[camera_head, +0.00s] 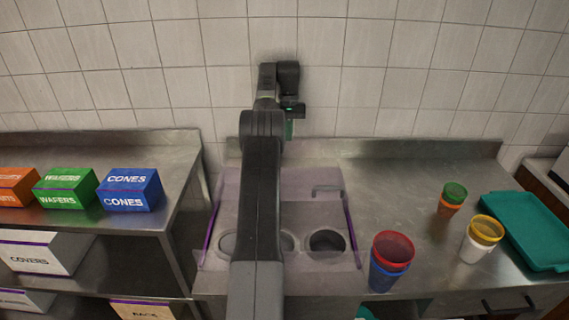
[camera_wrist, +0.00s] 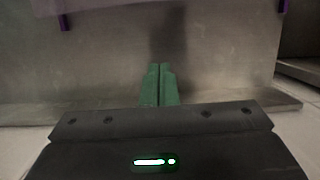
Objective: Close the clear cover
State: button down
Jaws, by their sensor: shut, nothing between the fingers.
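The clear cover (camera_head: 335,212) is a see-through panel with a purple tint and purple side edges. It shows over the round wells at the counter's left part, with a grey handle (camera_head: 328,189) seen near its right side. How far it is tilted is hard to tell. My gripper (camera_head: 289,129) is at the back of the counter, near the tiled wall and apart from the wells. In the wrist view its green fingers (camera_wrist: 160,84) are together and empty. The cover's pale edge and purple bits (camera_wrist: 64,22) show at the top there. My arm hides the cover's middle.
Red and blue cups (camera_head: 389,262), yellow and white cups (camera_head: 480,240) and green and orange cups (camera_head: 452,198) stand right of the cover. A teal tray (camera_head: 528,232) lies farther right. Labelled boxes (camera_head: 129,190) sit on the left shelf. The counter's back right is clear.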

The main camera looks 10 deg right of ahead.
jog(key=x, duration=0.9)
jog(key=shift+s+f, duration=0.3)
jog(key=shift+s, duration=0.05)
jog(key=shift+s+a+f+p, duration=0.1)
jog(key=shift+s+a+p, duration=0.1)
jog(key=shift+s, duration=0.4)
jog(key=shift+s+a+r+p, duration=0.1)
jog(key=shift+s+p, duration=0.15)
jog(key=shift+s, duration=0.3)
jog(key=shift+s+a+f+p, duration=0.1)
jog(key=shift+s+p, duration=0.1)
jog(key=shift+s, duration=0.4)
